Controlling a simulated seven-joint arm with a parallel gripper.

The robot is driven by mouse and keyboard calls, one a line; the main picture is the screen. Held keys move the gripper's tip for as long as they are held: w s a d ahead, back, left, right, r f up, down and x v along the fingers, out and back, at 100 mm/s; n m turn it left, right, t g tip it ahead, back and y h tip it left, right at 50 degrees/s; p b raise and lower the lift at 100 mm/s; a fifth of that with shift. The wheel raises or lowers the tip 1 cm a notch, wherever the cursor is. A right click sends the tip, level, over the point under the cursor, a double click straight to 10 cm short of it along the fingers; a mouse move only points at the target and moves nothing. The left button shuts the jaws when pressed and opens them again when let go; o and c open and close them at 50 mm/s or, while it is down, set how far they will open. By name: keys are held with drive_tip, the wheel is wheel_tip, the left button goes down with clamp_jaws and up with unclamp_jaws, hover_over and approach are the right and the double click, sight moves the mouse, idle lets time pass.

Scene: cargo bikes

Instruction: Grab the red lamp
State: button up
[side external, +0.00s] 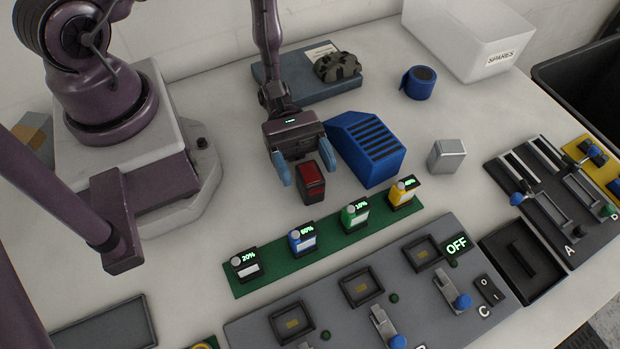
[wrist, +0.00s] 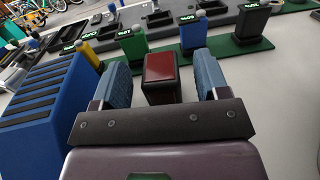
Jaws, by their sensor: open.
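The red lamp (side external: 311,182) is a small dark block with a red face, standing on the white table just left of the blue slotted box. In the wrist view the lamp (wrist: 161,78) stands between the two blue finger pads, with a visible gap on each side. My gripper (side external: 304,172) is open and points down at the lamp, with one finger on either side of it. In the wrist view my gripper (wrist: 162,84) holds nothing. The lamp's lower part is partly hidden in the wrist view.
The blue slotted box (side external: 366,148) stands close to my right finger. A green strip (side external: 275,275) with several battery-like blocks lies in front. A silver block (side external: 447,156), a blue tape roll (side external: 418,82) and a white spares bin (side external: 465,40) are to the right and behind.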

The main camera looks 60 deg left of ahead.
sight(310, 183)
drive_tip(key=shift+s+d, duration=0.15)
drive_tip(key=shift+d, duration=1.25)
drive_tip(key=c, duration=1)
drive_tip(key=shift+c, duration=0.2)
drive_tip(key=shift+r, duration=0.1)
